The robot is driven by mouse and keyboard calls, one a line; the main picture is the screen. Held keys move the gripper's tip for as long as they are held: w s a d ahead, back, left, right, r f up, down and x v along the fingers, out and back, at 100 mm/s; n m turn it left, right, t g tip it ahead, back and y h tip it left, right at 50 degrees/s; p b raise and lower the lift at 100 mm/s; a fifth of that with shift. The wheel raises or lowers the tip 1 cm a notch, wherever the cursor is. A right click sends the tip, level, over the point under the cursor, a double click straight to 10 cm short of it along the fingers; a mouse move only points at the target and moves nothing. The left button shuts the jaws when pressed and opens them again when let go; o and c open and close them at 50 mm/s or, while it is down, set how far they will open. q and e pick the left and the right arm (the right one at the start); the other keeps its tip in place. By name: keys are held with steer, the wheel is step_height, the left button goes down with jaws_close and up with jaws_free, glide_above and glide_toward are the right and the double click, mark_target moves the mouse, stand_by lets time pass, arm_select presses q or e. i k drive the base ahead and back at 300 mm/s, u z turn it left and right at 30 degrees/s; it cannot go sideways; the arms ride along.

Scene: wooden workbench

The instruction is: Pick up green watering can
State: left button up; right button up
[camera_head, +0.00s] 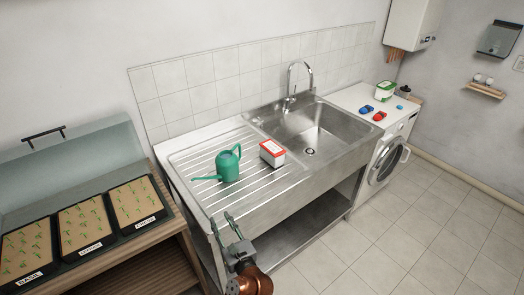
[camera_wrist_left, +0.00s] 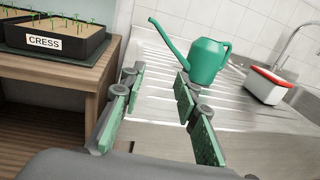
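The green watering can (camera_head: 229,167) stands upright on the ribbed drainboard of the steel sink unit. Its spout points left and its handle is on the right. It also shows in the left wrist view (camera_wrist_left: 205,61), beyond the fingers. My left gripper (camera_head: 227,220) is open and empty at the front edge of the drainboard, in front of the can and apart from it. Its two green-padded fingers (camera_wrist_left: 160,95) stand apart in the left wrist view. My right gripper is not in view.
A white box with a red rim (camera_head: 272,153) stands right of the can; it shows in the wrist view (camera_wrist_left: 268,84). The sink basin (camera_head: 316,132) and tap (camera_head: 291,78) lie farther right. Seedling trays (camera_head: 82,225) stand on a wooden bench at left. The drainboard before the can is clear.

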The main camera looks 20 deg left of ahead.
mark_target(227, 162)
steer(key=i, duration=0.95)
steer(key=u, duration=0.2)
